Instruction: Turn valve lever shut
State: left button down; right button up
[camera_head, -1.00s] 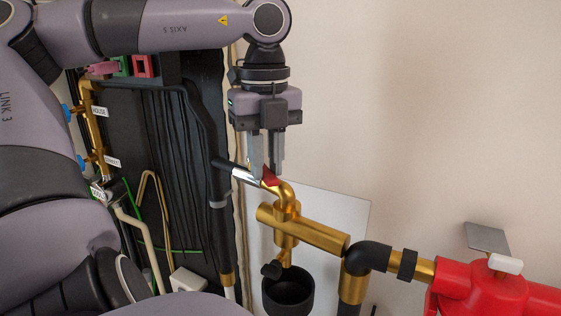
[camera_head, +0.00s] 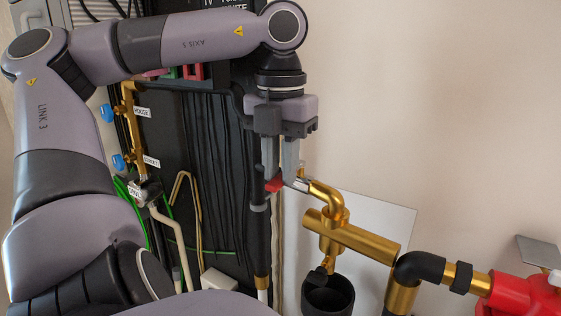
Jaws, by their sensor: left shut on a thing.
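The valve lever is a small red handle (camera_head: 274,185) beside a short silver pipe piece (camera_head: 298,184), which leads into a curved brass fitting (camera_head: 326,196). It shows at the fingertips of my left gripper (camera_head: 281,178), mostly to their left. My left gripper points down with its fingers shut on the lever; the fingers hide part of it. The brass fitting joins a thick horizontal brass pipe (camera_head: 362,240) to the right and below. My right gripper is not in view.
A black cup-like fitting (camera_head: 328,296) stands below the brass pipe. A black elbow (camera_head: 420,268) leads to a red body (camera_head: 520,297) at right. Black vertical hoses and a labelled brass manifold (camera_head: 132,125) with blue handles lie left. The wall at upper right is clear.

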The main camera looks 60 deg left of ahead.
aim_at(277, 176)
pick_arm(q)
jog(key=shift+a+r+m, duration=0.15)
jog(key=shift+a+m, duration=0.1)
jog(key=shift+m, duration=0.15)
jog(key=c, duration=1)
grip_release()
jog(key=shift+s, duration=0.1)
jog(key=shift+r+p, duration=0.3)
jog(key=shift+r, duration=3.25)
